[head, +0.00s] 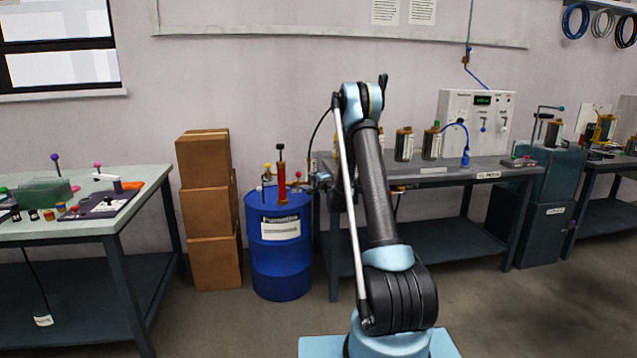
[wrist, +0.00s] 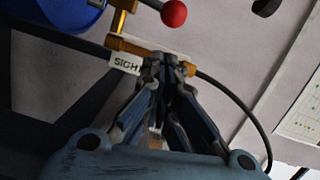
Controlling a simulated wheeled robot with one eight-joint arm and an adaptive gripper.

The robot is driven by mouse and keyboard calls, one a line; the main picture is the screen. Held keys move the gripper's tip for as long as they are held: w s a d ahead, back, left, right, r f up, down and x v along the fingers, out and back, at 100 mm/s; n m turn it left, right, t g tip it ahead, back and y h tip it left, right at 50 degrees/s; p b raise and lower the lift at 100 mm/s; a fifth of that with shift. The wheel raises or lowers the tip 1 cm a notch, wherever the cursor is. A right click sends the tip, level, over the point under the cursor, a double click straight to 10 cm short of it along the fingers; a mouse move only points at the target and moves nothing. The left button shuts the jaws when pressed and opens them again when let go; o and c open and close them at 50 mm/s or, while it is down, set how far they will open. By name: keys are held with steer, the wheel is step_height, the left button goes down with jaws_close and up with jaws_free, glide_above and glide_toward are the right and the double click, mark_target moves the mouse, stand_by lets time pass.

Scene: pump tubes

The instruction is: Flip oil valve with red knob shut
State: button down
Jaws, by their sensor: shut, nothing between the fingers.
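The red knob (wrist: 173,13) is at the top of the wrist view, on the end of a short lever from a brass valve (wrist: 121,18). The brass fitting runs down to a pipe piece (wrist: 130,46) beside a white label partly reading "SIGH". My gripper (wrist: 165,64) is shut and empty. Its fingertips appear close to the brass pipe piece, below the knob in the picture; I cannot tell if they touch.
A blue drum (head: 281,262) with a red hand pump (head: 282,182) stands left of my arm. Stacked cardboard boxes (head: 208,210) stand beside it. A workbench (head: 440,178) with canisters is to the right. A dark hose (wrist: 245,108) curves right of my fingers in the wrist view.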

mark_target(298, 180)
steer(key=a, duration=0.1)
steer(key=w+a, duration=0.1)
steer(key=a, duration=0.1)
steer(key=shift+w+f, duration=0.1)
steer(key=shift+f, duration=0.05)
steer(key=shift+w+a+r, duration=0.1)
steer(key=shift+a+r, duration=0.05)
steer(key=shift+a, duration=0.3)
steer(key=shift+w+a+r, duration=0.1)
steer(key=shift+a, duration=0.35)
